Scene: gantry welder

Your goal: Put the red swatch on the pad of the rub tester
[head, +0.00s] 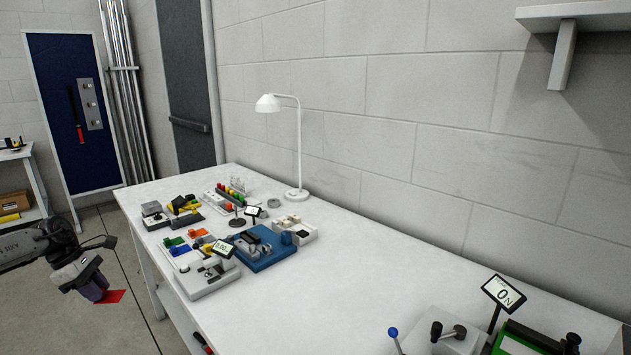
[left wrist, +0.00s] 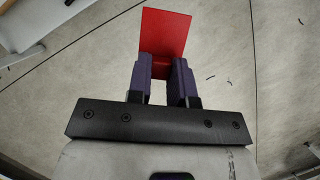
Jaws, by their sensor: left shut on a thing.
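The red swatch (head: 113,296) is a flat, thin square at the lower left of the head view, off the bench edge and above the floor. My left gripper (head: 101,290) is shut on it. The left wrist view shows the swatch (left wrist: 164,32) sticking out beyond the two purple fingers (left wrist: 167,75) that pinch its near edge. A blue-based device (head: 276,257) with a small display stands on the bench, well right of the gripper; it may be the rub tester, but its pad is not clear. My right gripper is not in view.
A white tray (head: 175,243) with green, orange and blue pieces lies near the bench's left edge. A grey device (head: 207,283) with a display stands in front. A lamp (head: 299,150) stands behind. The bench (head: 335,290) is bare towards the right, before a force gauge display (head: 503,291).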

